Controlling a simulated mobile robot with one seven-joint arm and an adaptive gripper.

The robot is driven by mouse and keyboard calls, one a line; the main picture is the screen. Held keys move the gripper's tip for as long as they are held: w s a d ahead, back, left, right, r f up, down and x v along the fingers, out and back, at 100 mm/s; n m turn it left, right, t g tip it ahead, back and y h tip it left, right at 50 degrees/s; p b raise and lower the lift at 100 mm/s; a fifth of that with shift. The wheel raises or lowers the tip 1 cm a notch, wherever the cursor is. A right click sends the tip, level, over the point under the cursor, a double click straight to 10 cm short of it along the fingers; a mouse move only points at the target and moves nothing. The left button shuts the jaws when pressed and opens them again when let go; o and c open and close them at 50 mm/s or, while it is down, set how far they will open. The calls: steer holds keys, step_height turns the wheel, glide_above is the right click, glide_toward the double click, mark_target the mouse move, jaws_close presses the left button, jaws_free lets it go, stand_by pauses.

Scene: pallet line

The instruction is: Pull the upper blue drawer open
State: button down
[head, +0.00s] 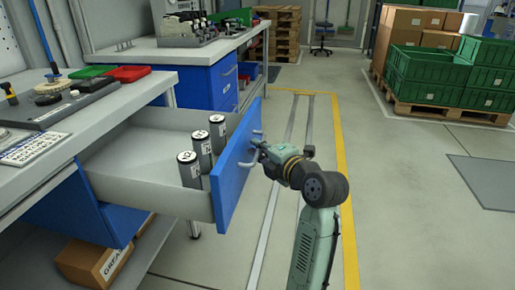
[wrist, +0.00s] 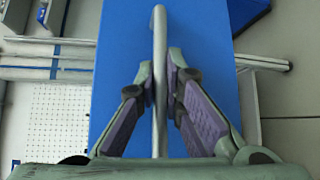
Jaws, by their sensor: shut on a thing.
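The upper blue drawer (head: 235,170) stands well out from under the workbench at the left in the head view. Its grey tray (head: 140,165) shows, with several dark cylinders with white labelled tops (head: 189,170) standing inside near the front. My gripper (head: 262,155) is at the outer face of the drawer front. In the wrist view my gripper (wrist: 166,85) is shut on the grey bar handle (wrist: 159,40), one finger on each side of it. The blue drawer front (wrist: 205,50) lies behind the handle. The contact is partly hidden in the head view.
A lower blue drawer unit (head: 75,212) and a cardboard box (head: 95,262) are beneath the bench. Another bench with a blue cabinet (head: 205,85) stands beyond. Green crates (head: 430,70) on a pallet are at the back right.

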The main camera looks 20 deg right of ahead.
steer(key=c, duration=1.7)
jaws_free()
steer(key=s+d+r, duration=0.1)
steer(key=s, duration=1)
steer(key=shift+s+d+r, duration=0.35)
steer(key=shift+s+d, duration=0.05)
